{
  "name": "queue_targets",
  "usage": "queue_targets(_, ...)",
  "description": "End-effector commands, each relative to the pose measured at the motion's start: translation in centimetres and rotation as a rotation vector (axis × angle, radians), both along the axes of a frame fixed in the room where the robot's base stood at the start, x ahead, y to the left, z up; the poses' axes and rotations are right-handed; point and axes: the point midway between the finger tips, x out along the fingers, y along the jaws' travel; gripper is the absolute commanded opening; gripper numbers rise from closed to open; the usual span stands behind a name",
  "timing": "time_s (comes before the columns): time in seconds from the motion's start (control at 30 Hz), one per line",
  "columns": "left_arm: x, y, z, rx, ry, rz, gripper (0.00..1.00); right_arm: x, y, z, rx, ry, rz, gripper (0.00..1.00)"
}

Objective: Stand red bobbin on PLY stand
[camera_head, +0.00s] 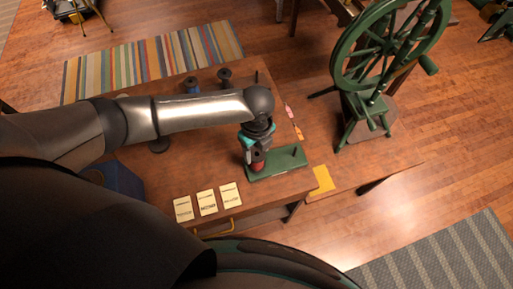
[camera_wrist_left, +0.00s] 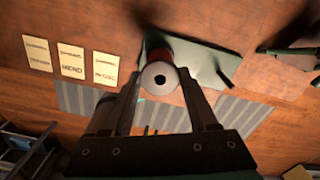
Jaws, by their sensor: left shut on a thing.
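The red bobbin (camera_head: 258,162) is upright, or nearly so, in my left gripper (camera_head: 257,150), over the left part of the green stand (camera_head: 276,171). A dark peg (camera_head: 294,151) stands free at the stand's right end. In the left wrist view I look down on the bobbin's pale round end (camera_wrist_left: 151,84) between the fingers of my left gripper (camera_wrist_left: 160,85). The green stand (camera_wrist_left: 215,62) shows behind it. The bobbin's lower end is hidden, so I cannot tell whether it touches the stand or a peg. My right gripper is not in view.
Three pale cards (camera_head: 207,203) lie along the table's front edge. A blue bobbin (camera_head: 192,86) and a dark bobbin (camera_head: 224,77) stand at the back. A blue box (camera_head: 118,178) is at the left. A green spinning wheel (camera_head: 375,60) stands at the right.

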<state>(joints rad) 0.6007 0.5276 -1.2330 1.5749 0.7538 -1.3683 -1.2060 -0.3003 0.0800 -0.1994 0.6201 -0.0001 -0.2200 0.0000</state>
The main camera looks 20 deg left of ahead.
Motion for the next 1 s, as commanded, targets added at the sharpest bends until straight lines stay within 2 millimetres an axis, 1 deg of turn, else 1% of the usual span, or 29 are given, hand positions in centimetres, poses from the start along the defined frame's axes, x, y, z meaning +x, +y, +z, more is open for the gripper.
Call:
queue_targets(0.1,-0.02,-0.02,-0.29,0.0,0.0,-0.001,0.32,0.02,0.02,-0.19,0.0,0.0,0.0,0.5)
queue_targets(0.37,-0.01,-0.02,-0.27,0.0,0.0,0.0,0.32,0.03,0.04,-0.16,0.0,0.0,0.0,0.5)
queue_targets(0.4,-0.01,-0.01,-0.27,0.0,0.0,0.0,0.62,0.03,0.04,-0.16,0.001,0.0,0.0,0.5)
queue_targets(0.67,0.0,0.0,-0.26,0.0,0.0,0.0,0.92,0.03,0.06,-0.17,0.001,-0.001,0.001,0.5)
queue_targets(0.7,0.0,0.0,-0.26,0.0,0.0,0.0,0.94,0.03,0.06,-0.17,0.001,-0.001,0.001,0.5)
queue_targets(0.9,0.0,0.01,-0.26,0.0,0.0,0.0,0.94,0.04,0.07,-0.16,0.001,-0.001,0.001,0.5)
queue_targets(1.0,0.03,0.03,0.04,0.001,-0.001,0.0,0.94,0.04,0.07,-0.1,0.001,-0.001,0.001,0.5)
